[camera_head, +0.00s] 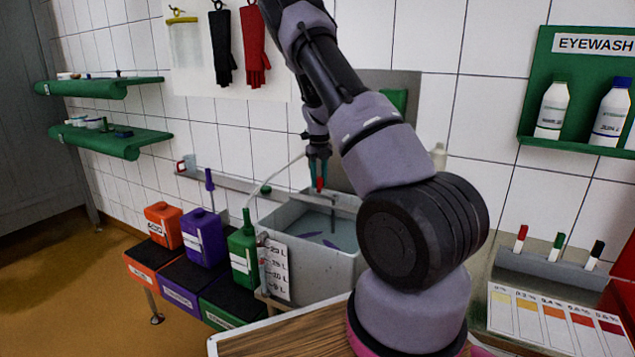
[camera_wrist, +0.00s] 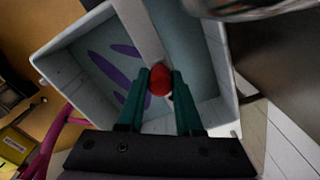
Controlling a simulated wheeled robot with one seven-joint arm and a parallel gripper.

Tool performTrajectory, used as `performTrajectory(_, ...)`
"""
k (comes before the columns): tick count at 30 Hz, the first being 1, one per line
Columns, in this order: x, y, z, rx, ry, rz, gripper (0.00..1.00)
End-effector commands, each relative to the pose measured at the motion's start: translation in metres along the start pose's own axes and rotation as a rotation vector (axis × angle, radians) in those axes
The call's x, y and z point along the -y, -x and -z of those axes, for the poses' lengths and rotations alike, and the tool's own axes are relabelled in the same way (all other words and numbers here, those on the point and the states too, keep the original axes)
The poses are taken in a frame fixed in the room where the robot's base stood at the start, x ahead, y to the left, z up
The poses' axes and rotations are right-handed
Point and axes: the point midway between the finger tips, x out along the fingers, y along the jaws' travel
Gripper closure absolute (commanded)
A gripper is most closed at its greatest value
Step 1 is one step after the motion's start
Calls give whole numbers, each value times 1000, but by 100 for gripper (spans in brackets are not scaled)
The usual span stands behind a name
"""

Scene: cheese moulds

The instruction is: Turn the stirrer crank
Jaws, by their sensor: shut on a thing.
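The stirrer crank has a red knob (camera_wrist: 160,79), which sits between the two teal fingers of my gripper (camera_wrist: 158,84) in the wrist view. The fingers are shut on it. In the head view, my gripper (camera_head: 319,172) points down over the vat, and the red knob (camera_head: 320,184) shows at its fingertips. A grey bar (camera_head: 322,200) runs across the vat just below the knob. The pale grey vat (camera_head: 318,262) holds bluish liquid with purple paddle shapes (camera_head: 318,240) in it. My arm hides the vat's right side.
Orange (camera_head: 163,224), purple (camera_head: 204,238) and green (camera_head: 243,255) canisters stand left of the vat. A level scale (camera_head: 274,270) is on the vat's front. A wooden board (camera_head: 280,338) lies in front. A pen rack (camera_head: 555,265) is at right.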

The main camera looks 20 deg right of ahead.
Motion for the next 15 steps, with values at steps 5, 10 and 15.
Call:
performTrajectory(5,5,0,-3,1,-91,2,100)
performTrajectory(10,8,0,-4,1,-147,0,100)
performTrajectory(15,9,0,-4,0,-171,0,100)
